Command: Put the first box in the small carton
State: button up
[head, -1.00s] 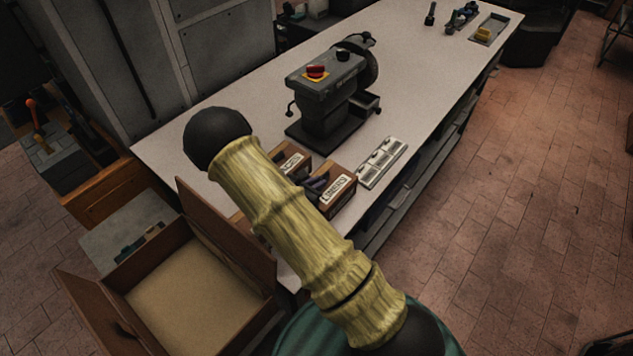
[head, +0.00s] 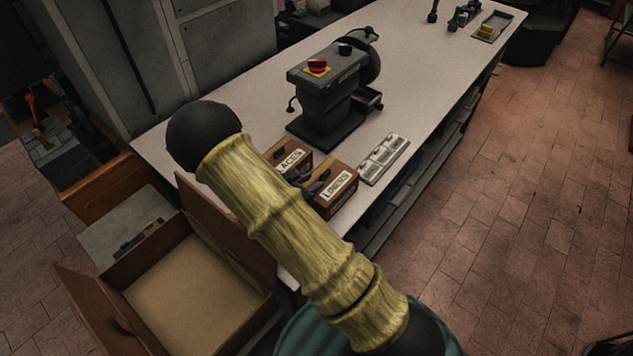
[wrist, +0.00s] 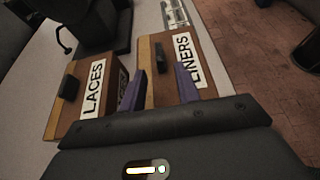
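Two brown boxes stand side by side on the bench, one labelled LACES (head: 290,158) and one labelled LINERS (head: 338,189). They also show in the wrist view, LACES (wrist: 92,90) at left and LINERS (wrist: 200,62) to its right. Each has a dark piece on one face. My gripper (wrist: 160,83) is open, its two purple fingers apart over the LINERS box; contact cannot be told. In the head view my arm hides most of it. An open brown carton (head: 235,240) with raised flaps is at lower left, its visible floor empty.
A grey press (head: 330,95) with a red button stands on the pale bench (head: 220,105). A pale sectioned tray (head: 383,158) lies right of the LINERS box. A shallow tray (head: 492,27) is at the far end.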

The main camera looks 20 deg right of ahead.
jog(key=b+v, duration=0.2)
jog(key=v, duration=0.6)
jog(key=shift+s+a, duration=0.1)
jog(key=s+d+r+m+g+y, duration=0.2)
jog(key=s+d+m+g+y, duration=0.2)
jog(key=s+d+m+g, duration=0.55)
jog(key=s+r+m+t+y, duration=0.1)
jog(key=r+m+t+y, duration=0.1)
jog(key=m, duration=0.6)
jog(key=s+a+r+m+t+y, duration=0.1)
jog(key=s+r+m+t+y, duration=0.1)
jog(key=r+m+y, duration=0.2)
jog(key=m, duration=0.3)
jog(key=shift+s+r+m+y, duration=0.3)
jog(key=shift+r+m+y, duration=0.05)
jog(key=shift+r+y, duration=0.05)
jog(key=shift+a, duration=0.1)
